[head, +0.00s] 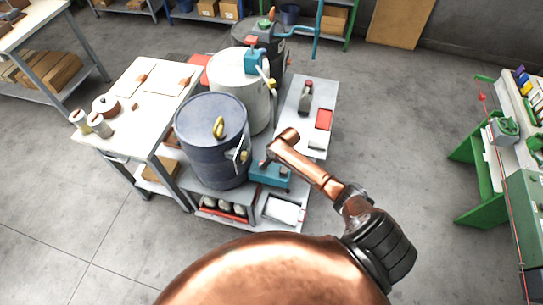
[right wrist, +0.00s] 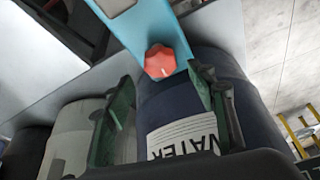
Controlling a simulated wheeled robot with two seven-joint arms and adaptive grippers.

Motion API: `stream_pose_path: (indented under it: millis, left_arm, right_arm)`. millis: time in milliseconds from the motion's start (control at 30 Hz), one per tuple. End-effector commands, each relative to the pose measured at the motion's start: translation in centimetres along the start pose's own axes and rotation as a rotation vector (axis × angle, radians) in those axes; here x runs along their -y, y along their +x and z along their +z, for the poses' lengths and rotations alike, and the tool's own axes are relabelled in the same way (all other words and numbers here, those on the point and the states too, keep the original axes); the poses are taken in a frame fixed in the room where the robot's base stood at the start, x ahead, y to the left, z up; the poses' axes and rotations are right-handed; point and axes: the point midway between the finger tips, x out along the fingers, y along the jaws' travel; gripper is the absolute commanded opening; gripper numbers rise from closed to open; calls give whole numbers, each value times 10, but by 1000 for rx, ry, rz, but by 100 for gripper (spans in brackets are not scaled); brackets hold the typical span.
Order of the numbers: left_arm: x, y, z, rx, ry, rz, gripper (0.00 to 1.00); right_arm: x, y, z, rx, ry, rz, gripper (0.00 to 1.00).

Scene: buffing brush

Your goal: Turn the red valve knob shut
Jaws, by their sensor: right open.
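The red valve knob (right wrist: 160,61) is faceted and sits on a light-blue part (right wrist: 145,25) in the right wrist view, in front of a dark blue barrel (right wrist: 180,105) with an upside-down WATER label. My right gripper (right wrist: 163,80) is open, with its green fingers on either side of the space below the knob in the picture. The fingers do not visibly touch the knob. In the head view the blue barrel (head: 208,125) stands on a grey cart, and my copper right arm reaches toward its right side. I cannot make out this knob or the right gripper there. My left gripper is out of view.
A white drum (head: 238,85) stands behind the blue barrel. A teal box (head: 270,174) is at the barrel's front right. A white-topped table (head: 145,105) is close on the left. Green-framed benches (head: 485,165) stand far right. The floor (head: 390,120) between is clear.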

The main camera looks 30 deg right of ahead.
Motion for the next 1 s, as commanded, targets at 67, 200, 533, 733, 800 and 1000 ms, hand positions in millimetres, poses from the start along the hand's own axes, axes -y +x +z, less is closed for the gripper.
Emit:
stream_pose_path:
  millis: [67, 200, 533, 733, 800, 1000]
  left_arm:
    - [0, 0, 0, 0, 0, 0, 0]
    - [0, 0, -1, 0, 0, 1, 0]
    - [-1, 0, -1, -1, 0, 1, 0]
    - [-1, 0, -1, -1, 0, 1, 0]
    - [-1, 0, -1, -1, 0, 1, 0]
    - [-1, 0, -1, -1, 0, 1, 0]
  right_arm:
    - [0, -18, 0, -1, -3, 2, 51]
    - [0, -46, 0, -1, -3, 2, 51]
    - [0, -75, 0, 0, 0, 0, 51]
    - [0, -76, 0, 0, 0, 0, 51]
    - [0, -76, 0, 0, 0, 0, 51]
    - [0, -76, 0, 0, 0, 0, 51]
